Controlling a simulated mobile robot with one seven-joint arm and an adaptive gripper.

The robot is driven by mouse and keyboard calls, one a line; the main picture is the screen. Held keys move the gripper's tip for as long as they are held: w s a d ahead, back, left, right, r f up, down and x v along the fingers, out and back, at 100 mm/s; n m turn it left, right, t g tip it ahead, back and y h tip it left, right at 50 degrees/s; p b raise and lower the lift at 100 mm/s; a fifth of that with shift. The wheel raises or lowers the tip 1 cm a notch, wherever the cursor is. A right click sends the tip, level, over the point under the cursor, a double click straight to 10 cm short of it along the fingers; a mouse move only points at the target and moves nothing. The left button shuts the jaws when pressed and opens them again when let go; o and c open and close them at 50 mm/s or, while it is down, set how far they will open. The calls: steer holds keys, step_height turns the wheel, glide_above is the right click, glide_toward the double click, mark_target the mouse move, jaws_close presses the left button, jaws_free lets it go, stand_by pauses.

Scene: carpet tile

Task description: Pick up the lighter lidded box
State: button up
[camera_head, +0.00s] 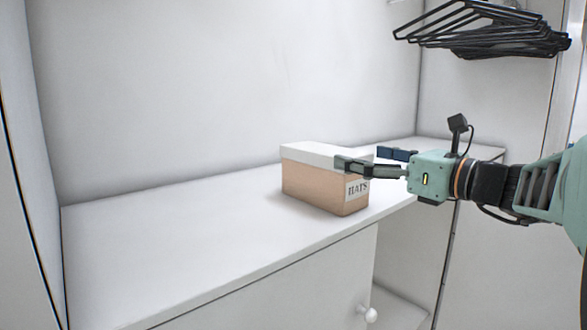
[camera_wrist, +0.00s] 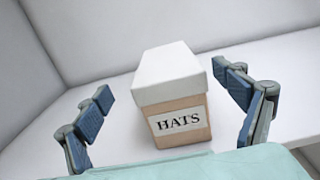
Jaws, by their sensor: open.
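One lidded box (camera_head: 311,185) stands on a white shelf top, with a tan body, a white lid and a label reading "HATS". In the wrist view the box (camera_wrist: 172,97) stands between my two spread fingers, its label facing me. My gripper (camera_head: 366,160) is open at the right end of the box in the head view. One finger overlaps the lid's near corner in that view; I cannot tell whether it touches. In the wrist view my gripper (camera_wrist: 168,93) shows gaps on both sides of the box. No second lidded box is in view.
The white shelf top (camera_head: 150,250) is clear to the left of the box. White walls close it off behind and at the left. Black hangers (camera_head: 485,30) hang at the upper right. A cabinet door with a round knob (camera_head: 369,314) is below the shelf's front edge.

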mark_target(330, 150)
steer(key=x, duration=0.3)
steer(key=p+x, duration=0.1)
steer(key=x, duration=0.2)
steer(key=p+x, duration=0.1)
steer(key=x, duration=0.3)
steer(key=shift+w+d+f, duration=0.2)
steer(key=shift+d+f, duration=0.05)
steer(key=shift+d, duration=0.1)
steer(key=shift+s, duration=0.1)
steer(key=c, duration=1.9)
steer(key=shift+c, duration=0.6)
steer(key=shift+r, duration=0.15)
